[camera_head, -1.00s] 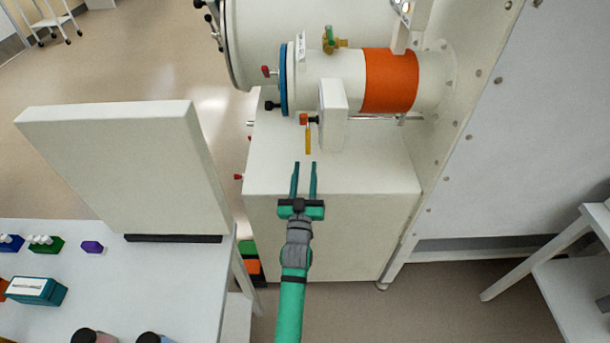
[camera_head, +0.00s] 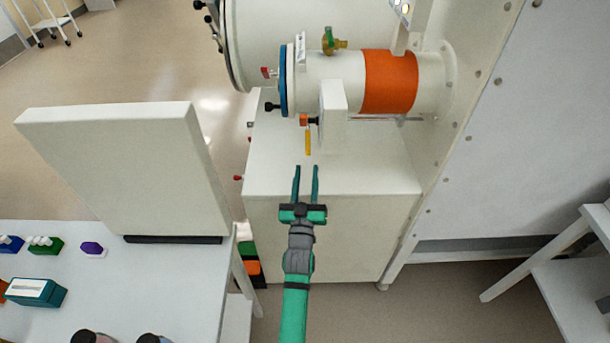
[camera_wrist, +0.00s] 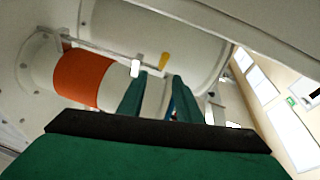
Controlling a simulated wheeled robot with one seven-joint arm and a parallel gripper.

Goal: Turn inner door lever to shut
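The inner door lever (camera_head: 308,141) is a short yellow-orange handle hanging down from an orange hub (camera_head: 304,120) beside a white block (camera_head: 333,115). It lies under the small white antechamber tube with an orange band (camera_head: 389,81). In the wrist view the yellow lever (camera_wrist: 163,61) shows just beyond the fingertips. My gripper (camera_head: 306,168) is green with dark fingers, open and empty. In the head view its fingertips are a little below the lever's lower end and apart from it. In the wrist view the gripper (camera_wrist: 160,75) points toward the lever.
A white cabinet (camera_head: 330,225) stands beneath the tube. A blue ring (camera_head: 284,80) and a black knob (camera_head: 271,106) are at the tube's left end. A white upright panel (camera_head: 120,165) and a bench with small items are at left. The glovebox wall (camera_head: 460,130) is at right.

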